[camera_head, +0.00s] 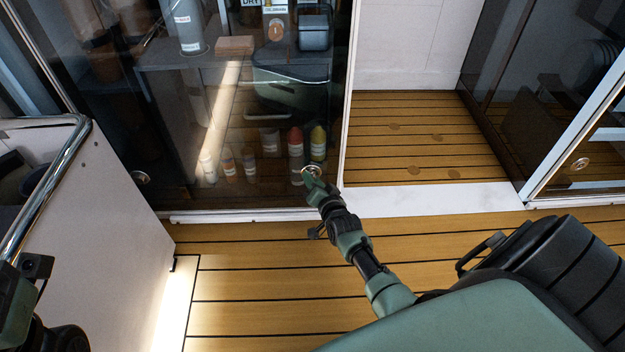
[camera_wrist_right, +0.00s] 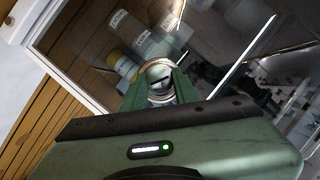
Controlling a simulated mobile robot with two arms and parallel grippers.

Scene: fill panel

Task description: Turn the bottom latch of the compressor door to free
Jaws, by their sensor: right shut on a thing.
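A small round metal latch (camera_head: 312,171) sits low on the dark glass door (camera_head: 240,130), near its right edge. My right gripper (camera_head: 313,178) reaches up to it from the lower right. In the right wrist view the latch (camera_wrist_right: 159,73) shows a silvery round face with a short dark slot. The green fingers of my right gripper (camera_wrist_right: 160,88) lie on both sides of it, shut on it. Part of the latch is hidden between the fingers.
Behind the glass stand several bottles, one red-capped (camera_head: 295,150), and a dark green case (camera_head: 290,82). Another round fitting (camera_head: 140,177) is at the door's lower left. A white panel with a chrome rail (camera_head: 55,190) stands left. Wooden floor (camera_head: 250,275) lies clear before the door.

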